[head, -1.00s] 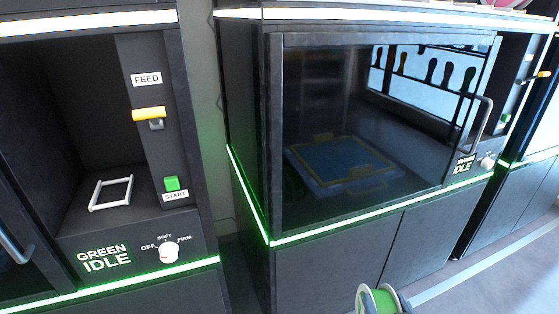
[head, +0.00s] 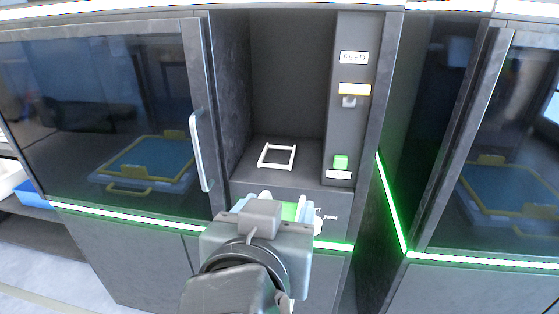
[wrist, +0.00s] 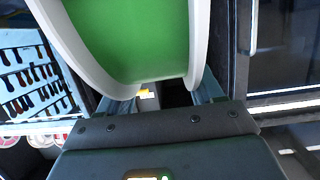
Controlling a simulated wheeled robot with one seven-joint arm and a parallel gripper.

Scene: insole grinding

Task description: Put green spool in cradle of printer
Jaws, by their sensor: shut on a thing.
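My gripper (head: 277,207) is shut on the green spool (head: 289,211), which has pale flanges. In the head view my gripper hides most of the spool. The wrist view shows the spool's green core (wrist: 130,40) between two white flanges, held between the fingers. The printer (head: 262,75) is a dark cabinet with an open bay. Its cradle, a small white rectangular frame (head: 262,164), lies empty on the bay floor. The spool appears in front of and below the bay opening; its exact distance from the cradle is unclear. My gripper covers most of the printer's front label and knob.
A panel right of the bay carries a yellow FEED lever (head: 355,89) and a green START button (head: 340,161). Left of the bay is a glass door with a handle (head: 201,152), shut over a blue plate (head: 150,160). Another cabinet (head: 480,150) stands at right.

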